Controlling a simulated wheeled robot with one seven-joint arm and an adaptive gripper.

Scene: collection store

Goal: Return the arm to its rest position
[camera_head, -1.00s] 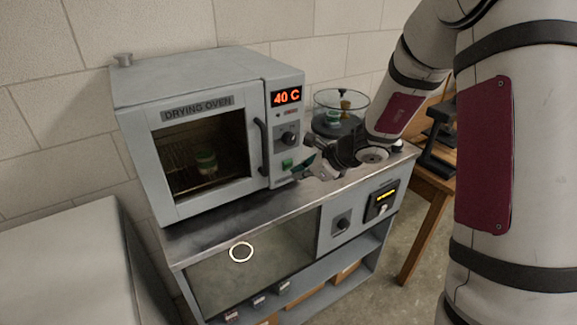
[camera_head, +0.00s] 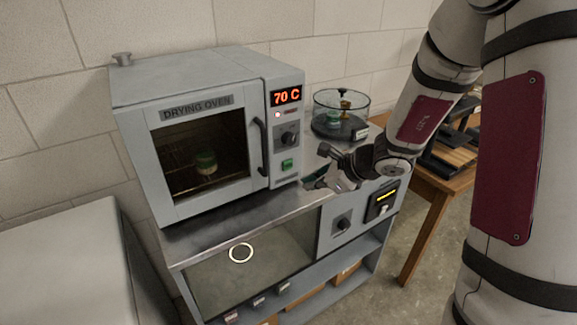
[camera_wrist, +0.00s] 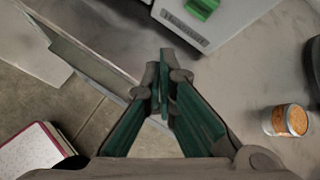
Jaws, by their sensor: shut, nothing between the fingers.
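My gripper (camera_head: 318,178) is above the metal bench top (camera_head: 215,234), just right of the front of the drying oven (camera_head: 183,84). In the wrist view its green-lined fingers (camera_wrist: 159,80) meet at the tips with nothing between them. My arm reaches in from the right side of the head view.
A clear round vessel (camera_head: 341,109) with a green-lidded jar inside stands behind my gripper. In the wrist view a small jar with orange contents (camera_wrist: 287,121) is at right. A wooden table (camera_head: 440,178) stands right of the bench; a light-grey cabinet (camera_head: 62,262) is at left.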

